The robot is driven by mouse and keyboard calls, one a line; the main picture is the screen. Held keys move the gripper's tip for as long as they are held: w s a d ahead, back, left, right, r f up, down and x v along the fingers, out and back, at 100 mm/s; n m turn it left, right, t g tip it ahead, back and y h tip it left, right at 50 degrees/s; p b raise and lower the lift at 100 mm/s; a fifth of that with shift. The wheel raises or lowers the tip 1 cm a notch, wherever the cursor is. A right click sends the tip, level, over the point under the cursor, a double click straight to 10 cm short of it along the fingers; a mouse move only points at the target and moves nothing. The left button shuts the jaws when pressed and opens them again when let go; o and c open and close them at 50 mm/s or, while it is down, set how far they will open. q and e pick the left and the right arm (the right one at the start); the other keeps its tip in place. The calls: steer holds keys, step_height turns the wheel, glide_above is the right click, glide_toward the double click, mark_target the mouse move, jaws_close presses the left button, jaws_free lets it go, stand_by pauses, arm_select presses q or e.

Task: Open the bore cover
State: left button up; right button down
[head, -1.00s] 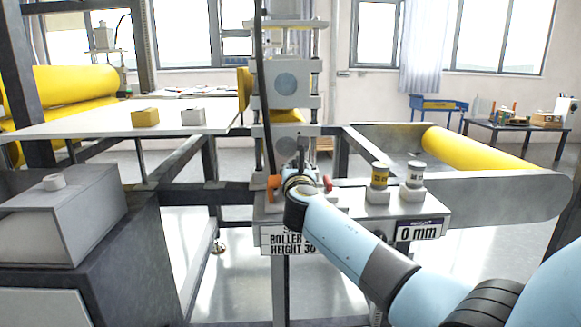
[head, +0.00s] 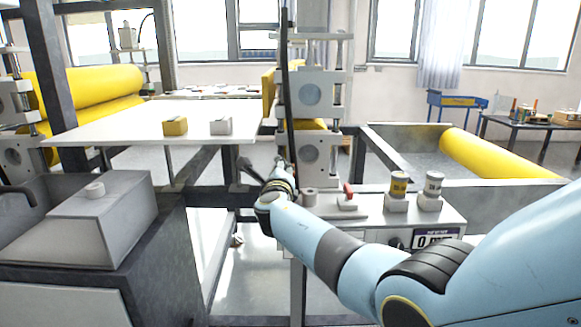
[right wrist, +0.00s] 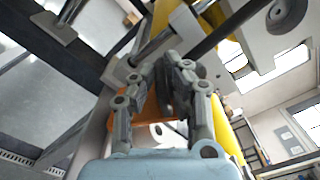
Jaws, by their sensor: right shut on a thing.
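My right gripper (head: 281,170) is at the front of the roller machine (head: 312,95), left of the grey control box (head: 372,208). In the right wrist view (right wrist: 172,75) its fingers are closed in around an orange part (right wrist: 156,104), which shows between and behind them. The exact contact at the fingertips is hard to make out. In the head view my wrist hides the orange part. I cannot tell for certain that it is the bore cover. A grey cylinder (head: 310,197) is exposed on the box beside a small red lever (head: 348,189). My left gripper is out of view.
Yellow (head: 399,184) and grey (head: 432,184) knobs stand on the box. A white table (head: 150,125) with two small blocks lies left. A grey housing (head: 90,225) is at front left. Yellow rolls lie left (head: 85,90) and right (head: 490,155).

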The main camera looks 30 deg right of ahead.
steer(key=a+f+b, duration=0.1)
steer(key=w+a+n+b, duration=0.1)
steer(key=w+a+f+n, duration=0.1)
steer(key=a, duration=0.1)
steer(key=shift+w+f+b, duration=0.1)
steer(key=shift+f+b, duration=0.25)
steer(key=shift+b, duration=0.05)
steer(key=shift+a+f, duration=0.15)
steer(key=c, duration=1.4)
jaws_free()
steer(key=shift+w+n, duration=0.1)
steer(key=shift+n, duration=0.2)
steer(key=shift+c, duration=0.2)
steer(key=shift+o, duration=0.3)
steer(key=v, duration=0.7)
steer(key=shift+s, duration=0.35)
